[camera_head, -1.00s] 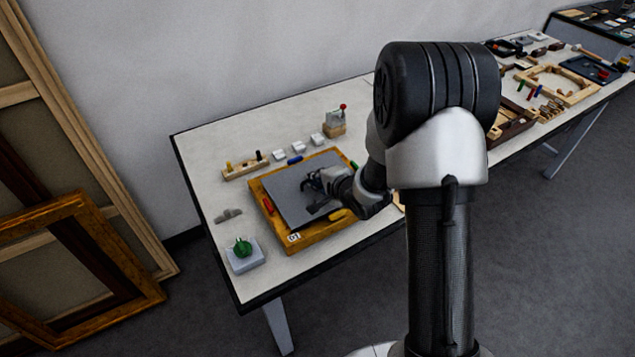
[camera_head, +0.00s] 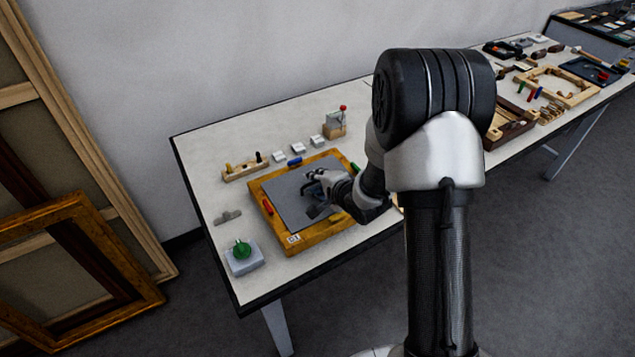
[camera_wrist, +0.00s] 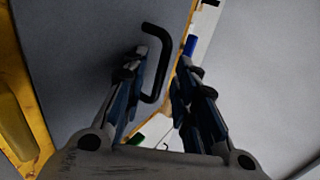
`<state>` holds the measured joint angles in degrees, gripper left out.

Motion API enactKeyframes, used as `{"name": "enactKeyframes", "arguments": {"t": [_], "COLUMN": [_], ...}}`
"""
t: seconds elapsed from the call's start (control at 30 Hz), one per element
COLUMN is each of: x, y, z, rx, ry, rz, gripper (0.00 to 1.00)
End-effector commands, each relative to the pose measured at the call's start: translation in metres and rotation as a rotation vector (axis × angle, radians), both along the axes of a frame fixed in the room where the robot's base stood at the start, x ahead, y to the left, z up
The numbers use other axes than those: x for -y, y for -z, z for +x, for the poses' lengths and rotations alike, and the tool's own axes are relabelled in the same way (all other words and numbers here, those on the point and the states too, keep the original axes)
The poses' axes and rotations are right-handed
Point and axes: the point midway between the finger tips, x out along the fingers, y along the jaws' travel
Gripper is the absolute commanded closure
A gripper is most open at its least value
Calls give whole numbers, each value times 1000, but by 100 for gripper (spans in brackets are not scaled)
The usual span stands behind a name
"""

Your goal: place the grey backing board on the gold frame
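The gold frame (camera_head: 258,195) lies flat on the near left table. The grey backing board (camera_head: 283,190) lies within its border in the head view; the far right part is hidden by my arm. In the wrist view the board (camera_wrist: 75,60) carries a black bar handle (camera_wrist: 163,65). My gripper (camera_wrist: 164,68) is over the board, its two fingers apart with part of the handle between them. It also shows in the head view (camera_head: 316,192). Whether a finger touches the handle I cannot tell.
Red (camera_head: 267,206) and blue (camera_head: 295,162) pieces sit on the frame's border. A green button on a grey box (camera_head: 244,263) stands left, near the front edge. A wooden rack (camera_head: 245,172), several white blocks (camera_head: 298,148) and a red-knobbed block (camera_head: 334,127) stand behind.

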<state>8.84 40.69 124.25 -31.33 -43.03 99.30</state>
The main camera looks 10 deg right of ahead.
Motion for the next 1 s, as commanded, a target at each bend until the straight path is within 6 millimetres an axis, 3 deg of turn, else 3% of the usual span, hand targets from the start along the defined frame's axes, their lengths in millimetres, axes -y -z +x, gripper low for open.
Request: {"name": "enactKeyframes", "arguments": {"t": [0.2,0.37,0.8,1.0], "x": [0,1,23,28], "y": [0,-14,-65,-76], "z": [0,-3,-77,-93], "rx": [-2,-2,-1,0], "ry": [0,1,3,0], "rz": [-1,-1,0,-2], "gripper": [73,73,73,73]}}
